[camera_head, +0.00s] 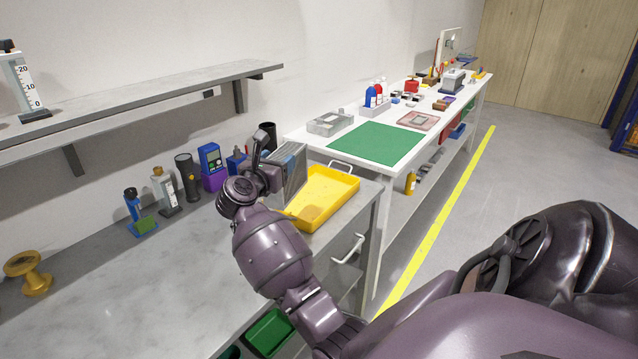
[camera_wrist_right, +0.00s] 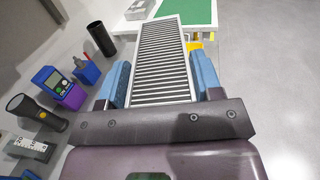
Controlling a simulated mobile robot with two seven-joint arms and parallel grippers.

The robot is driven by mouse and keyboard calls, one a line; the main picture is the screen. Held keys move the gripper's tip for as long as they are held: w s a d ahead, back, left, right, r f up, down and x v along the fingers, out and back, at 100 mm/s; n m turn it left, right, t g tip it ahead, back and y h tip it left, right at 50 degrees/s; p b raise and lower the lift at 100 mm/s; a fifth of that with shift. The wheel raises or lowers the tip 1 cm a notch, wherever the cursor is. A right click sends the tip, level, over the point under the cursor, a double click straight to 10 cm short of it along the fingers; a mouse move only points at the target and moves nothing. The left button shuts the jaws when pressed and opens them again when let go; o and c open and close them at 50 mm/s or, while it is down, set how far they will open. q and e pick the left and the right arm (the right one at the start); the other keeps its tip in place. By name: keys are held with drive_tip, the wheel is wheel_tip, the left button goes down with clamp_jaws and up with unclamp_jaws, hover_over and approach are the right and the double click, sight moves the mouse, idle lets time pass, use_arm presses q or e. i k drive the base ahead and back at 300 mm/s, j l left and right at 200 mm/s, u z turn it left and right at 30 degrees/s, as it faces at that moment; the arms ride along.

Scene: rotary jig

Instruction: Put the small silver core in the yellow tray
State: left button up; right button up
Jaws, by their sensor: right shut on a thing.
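The silver core (camera_head: 291,176) is a ribbed, rectangular metal block. My right gripper (camera_head: 268,177) is shut on it and holds it upright at the left side of the yellow tray. In the right wrist view the core (camera_wrist_right: 165,62) stands between the two blue fingers of my right gripper (camera_wrist_right: 164,88). The yellow tray (camera_head: 330,190) is shallow and looks empty where it shows; the core and gripper hide its left part. I cannot tell whether the core is over the tray's edge or beside it. My left gripper is not in view.
A blue and purple meter (camera_head: 211,165), a dark flashlight (camera_head: 187,177) and a black cup (camera_head: 268,132) stand along the wall. A gold spool (camera_head: 30,272) is at the far left. A white table with a green mat (camera_head: 378,144) lies beyond.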

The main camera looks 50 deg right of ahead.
sight(314, 198)
drive_tip(key=i+l, duration=0.1)
drive_tip(key=l, duration=1.3)
drive_tip(key=i, duration=0.05)
